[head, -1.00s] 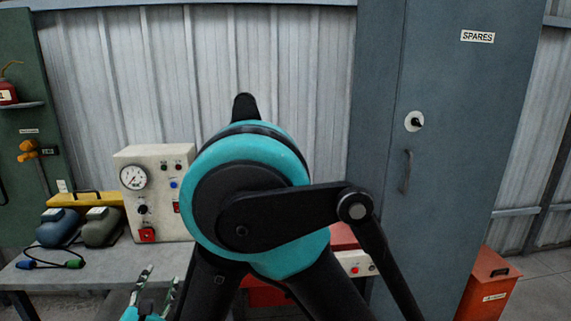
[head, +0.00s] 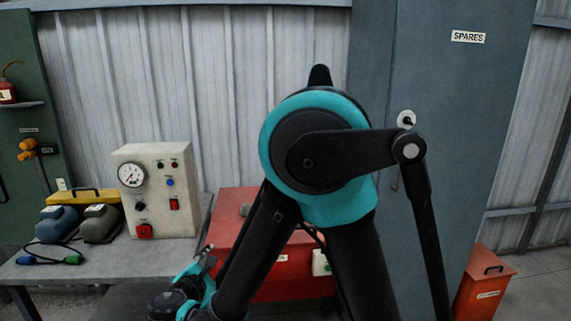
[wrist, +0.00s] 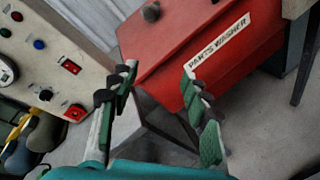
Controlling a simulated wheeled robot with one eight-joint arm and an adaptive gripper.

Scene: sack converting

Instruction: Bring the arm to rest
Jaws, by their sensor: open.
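My gripper shows in the wrist view (wrist: 158,100) with its two fingers spread apart and nothing between them. In the head view my gripper (head: 207,258) is low in the picture, right of the bench and in front of the red parts washer (head: 232,207), partly hidden by my own arm. My arm is folded, with its large teal joint in the middle of the head view. In the wrist view the parts washer (wrist: 205,50) lies beyond the fingertips, apart from them.
A grey bench (head: 95,268) at left carries a gauge panel (head: 155,215), two pedal-like units, blue (head: 58,226) and olive (head: 100,225), and a yellow case (head: 90,195). A tall grey SPARES cabinet (head: 455,120) stands at right. A red bin (head: 482,290) is on the floor beside it.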

